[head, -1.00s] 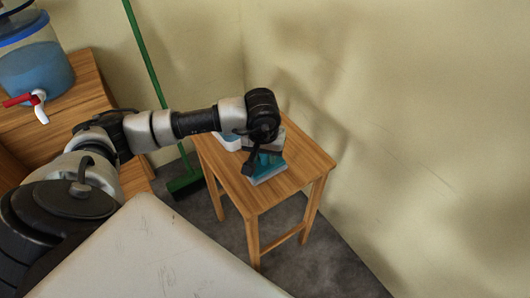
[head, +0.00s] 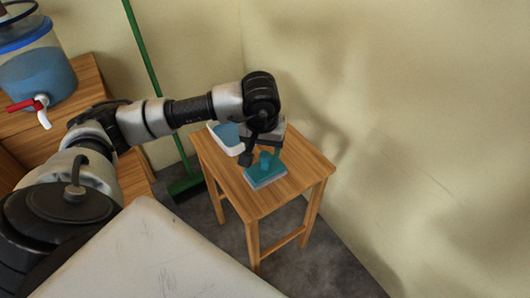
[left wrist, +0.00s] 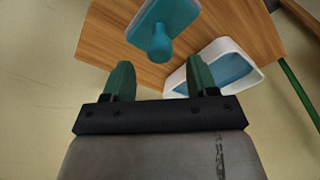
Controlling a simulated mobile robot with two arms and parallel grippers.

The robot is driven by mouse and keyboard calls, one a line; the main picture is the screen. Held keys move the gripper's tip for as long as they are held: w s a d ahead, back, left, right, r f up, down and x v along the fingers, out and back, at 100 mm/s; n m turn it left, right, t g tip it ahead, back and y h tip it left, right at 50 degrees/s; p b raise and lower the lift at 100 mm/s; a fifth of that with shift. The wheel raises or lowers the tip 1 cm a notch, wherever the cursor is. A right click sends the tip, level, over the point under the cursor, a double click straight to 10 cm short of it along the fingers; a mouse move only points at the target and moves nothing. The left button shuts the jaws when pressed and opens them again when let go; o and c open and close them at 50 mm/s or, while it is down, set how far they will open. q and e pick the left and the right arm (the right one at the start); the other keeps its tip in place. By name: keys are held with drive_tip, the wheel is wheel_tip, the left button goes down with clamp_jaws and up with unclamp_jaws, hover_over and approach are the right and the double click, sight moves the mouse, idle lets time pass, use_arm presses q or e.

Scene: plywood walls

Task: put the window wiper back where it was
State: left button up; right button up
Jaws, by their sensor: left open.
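The window wiper (head: 265,172), teal with a stubby round handle and a pale-edged flat head, rests on the small wooden table (head: 310,170), handle pointing up. In the left wrist view the wiper (left wrist: 165,25) is at the top, beyond the fingertips and apart from them. My left gripper (head: 256,154) is open and empty, just above and behind the wiper in the head view. Its two green-looking fingers (left wrist: 160,80) show spread in the left wrist view. My right gripper is not in view.
A white tub (head: 216,139) with blue inside stands on the table behind the gripper; it also shows in the left wrist view (left wrist: 250,76). A green broom (head: 150,70) leans at the wall. A blue-lidded water dispenser (head: 38,70) stands on a wooden unit at left.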

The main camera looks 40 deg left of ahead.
use_arm(q)
wheel_tip(320, 180, up, 6)
drive_tip(key=shift+s+d+p, duration=0.15)
drive_tip(key=shift+s+p, duration=0.2)
drive_tip(key=shift+s, duration=0.1)
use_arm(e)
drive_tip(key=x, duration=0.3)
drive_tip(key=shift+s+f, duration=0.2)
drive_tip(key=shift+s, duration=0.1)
